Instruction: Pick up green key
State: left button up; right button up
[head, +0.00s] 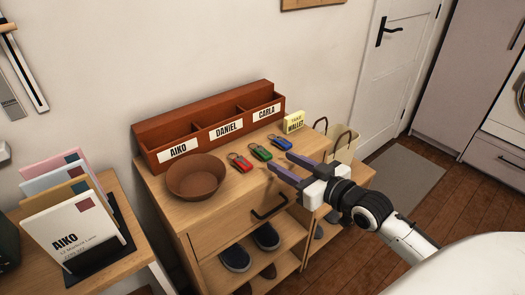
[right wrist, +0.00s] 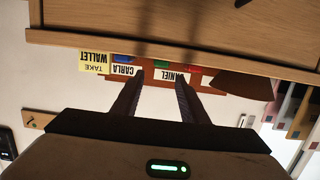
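The green key (head: 260,153) lies flat on the wooden cabinet top (head: 217,206), between the red key (head: 240,163) and the blue key (head: 280,142). Each has a metal ring at its far end. My right gripper (head: 279,162) is open and empty, its two dark fingers apart and pointing at the keys from the front right, near the cabinet's front edge. It is apart from the green key. In the right wrist view, the open fingers (right wrist: 160,78) show upside down, with the keys small and partly unclear beyond them. My left gripper is not in view.
A red-brown organizer (head: 205,119) labelled AIKO, DANIEL and CARLA stands behind the keys. A brown bowl (head: 196,177) is to their left, and a yellow TAKE WALLET note (head: 293,122) to their right. Shoes (head: 235,257) sit on shelves below a dark drawer handle (head: 269,208).

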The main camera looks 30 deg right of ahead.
aim_at(259, 150)
jog(key=x, duration=0.3)
jog(key=shift+x, duration=2.7)
jog(key=shift+a, duration=0.2)
